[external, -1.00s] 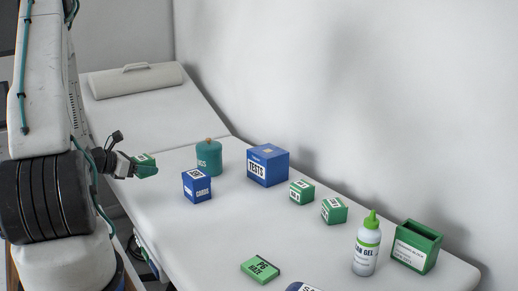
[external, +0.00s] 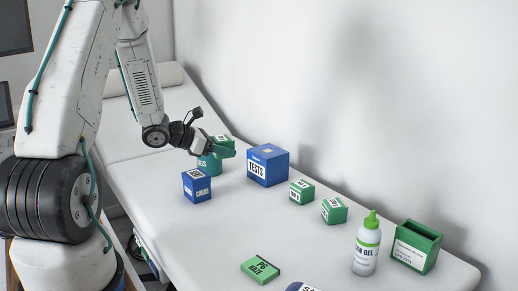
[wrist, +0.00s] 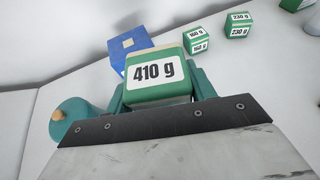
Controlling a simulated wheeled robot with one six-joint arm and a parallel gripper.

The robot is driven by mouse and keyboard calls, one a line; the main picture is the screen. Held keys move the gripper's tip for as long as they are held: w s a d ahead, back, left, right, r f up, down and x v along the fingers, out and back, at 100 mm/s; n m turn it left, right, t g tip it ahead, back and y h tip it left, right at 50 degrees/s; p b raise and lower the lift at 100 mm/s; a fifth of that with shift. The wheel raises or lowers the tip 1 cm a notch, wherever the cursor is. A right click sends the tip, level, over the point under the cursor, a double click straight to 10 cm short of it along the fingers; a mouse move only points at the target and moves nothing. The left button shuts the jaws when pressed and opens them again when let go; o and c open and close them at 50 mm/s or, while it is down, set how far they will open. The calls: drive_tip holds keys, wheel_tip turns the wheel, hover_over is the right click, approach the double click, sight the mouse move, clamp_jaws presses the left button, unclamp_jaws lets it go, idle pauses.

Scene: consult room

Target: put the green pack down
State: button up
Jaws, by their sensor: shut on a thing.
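My gripper (external: 222,151) is shut on a green pack (external: 225,140). In the wrist view the pack (wrist: 158,90) has a white label reading "410 g" and sits between the teal fingers of my gripper (wrist: 160,88). In the external view my gripper is in front of the teal jar (external: 207,164) and partly hides it. The pack appears raised above the couch (external: 225,215); its exact height is hard to tell.
A blue tests box (external: 268,166) stands right of the pack, a smaller blue box (external: 197,187) in front. Two small green boxes (external: 302,192) (external: 334,211), a gel bottle (external: 366,248), an open green holder (external: 417,246) and a flat green pack (external: 260,268) stand further on. The couch's middle is clear.

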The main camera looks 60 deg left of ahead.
drive_tip(key=w+d+m+g+h, duration=0.1)
drive_tip(key=w+d+m+h, duration=0.1)
drive_tip(key=w+d, duration=0.65)
drive_tip(key=w+d+m+h, duration=0.15)
drive_tip(key=w+d, duration=0.35)
drive_tip(key=d, duration=0.6)
drive_tip(key=w+d+m+g+h, duration=0.1)
drive_tip(key=w+d+h, duration=0.15)
drive_tip(key=d, duration=0.85)
drive_tip(key=w+d+m+g+h, duration=0.15)
drive_tip(key=w+d, duration=0.25)
drive_tip(key=d, duration=0.8)
drive_tip(key=shift+y, duration=0.45)
drive_tip(key=f, duration=0.9)
drive_tip(key=shift+s+a+f, duration=0.2)
drive_tip(key=shift+s+f, duration=0.1)
drive_tip(key=shift+f, duration=2.5)
drive_tip(key=shift+f, duration=0.15)
drive_tip(key=o, duration=1.3)
drive_tip(key=shift+c, duration=0.2)
